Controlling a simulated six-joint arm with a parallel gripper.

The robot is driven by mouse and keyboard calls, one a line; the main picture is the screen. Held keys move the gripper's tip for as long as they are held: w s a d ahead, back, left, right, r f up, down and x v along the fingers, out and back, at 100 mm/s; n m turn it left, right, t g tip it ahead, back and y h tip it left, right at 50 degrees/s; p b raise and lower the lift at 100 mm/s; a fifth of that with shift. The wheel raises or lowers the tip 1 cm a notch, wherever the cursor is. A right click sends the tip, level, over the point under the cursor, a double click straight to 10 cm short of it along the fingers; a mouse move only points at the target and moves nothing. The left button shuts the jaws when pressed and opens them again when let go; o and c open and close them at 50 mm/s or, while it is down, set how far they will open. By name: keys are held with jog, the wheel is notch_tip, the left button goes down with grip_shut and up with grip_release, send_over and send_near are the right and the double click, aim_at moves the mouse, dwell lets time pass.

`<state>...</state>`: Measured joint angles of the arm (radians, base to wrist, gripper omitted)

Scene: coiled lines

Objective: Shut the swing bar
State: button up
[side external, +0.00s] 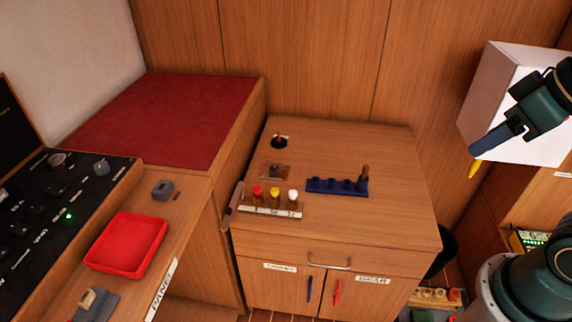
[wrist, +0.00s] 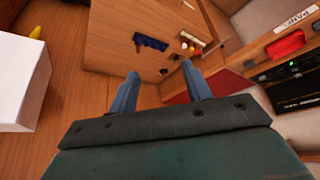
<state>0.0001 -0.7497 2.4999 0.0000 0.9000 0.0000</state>
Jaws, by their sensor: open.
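A small rack (side external: 270,211) with red, yellow and white capped bottles stands at the left front of the wooden cabinet top. A thin grey-brown bar (side external: 233,206), which looks like the swing bar, sticks out at the rack's left end, angled away from the bottle row. The rack's bottles also show small in the wrist view (wrist: 187,46), where I cannot make out the bar's hinge. My gripper (side external: 477,152) is up at the right, well apart from the rack and bar. In the wrist view its two blue fingers (wrist: 160,70) are spread with nothing between them.
A blue holder (side external: 337,186) with a brown upright piece stands right of the rack. A small clear-brown plate (side external: 275,171) and a black round fitting (side external: 280,142) lie behind. A white box (side external: 520,105) is beside my gripper. A red tray (side external: 127,245) sits at left.

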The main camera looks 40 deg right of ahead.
jog(key=shift+w+a+r, duration=0.1)
jog(key=shift+w+r, duration=0.05)
jog(key=shift+w, duration=0.15)
jog(key=c, duration=0.7)
jog(key=w+a, duration=0.1)
jog(key=w, duration=0.3)
jog(key=w+a+r+n, duration=0.1)
jog(key=w, duration=0.3)
jog(key=w+a+r+n, duration=0.1)
jog(key=w+a, duration=0.1)
jog(key=w, duration=0.3)
jog(key=shift+a+g+y, duration=0.1)
jog(key=shift+g+y, duration=0.2)
jog(key=shift+y, duration=0.1)
grip_shut()
jog(key=w+a+f+n+g+y, duration=0.1)
jog(key=w+a+f+n, duration=0.1)
jog(key=w+a+f, duration=0.65)
jog(key=w+a+f+n, duration=0.2)
jog(key=w+a+f, duration=0.3)
jog(key=w, duration=0.6)
jog(key=w+a+f+n, duration=0.1)
jog(key=w+a+f, duration=0.4)
jog(key=a+f, duration=0.4)
notch_tip(320, 180, down, 2)
jog(key=shift+a+f+g+y, duration=0.2)
jog(key=shift+g+y, duration=0.1)
jog(key=shift+g, duration=0.1)
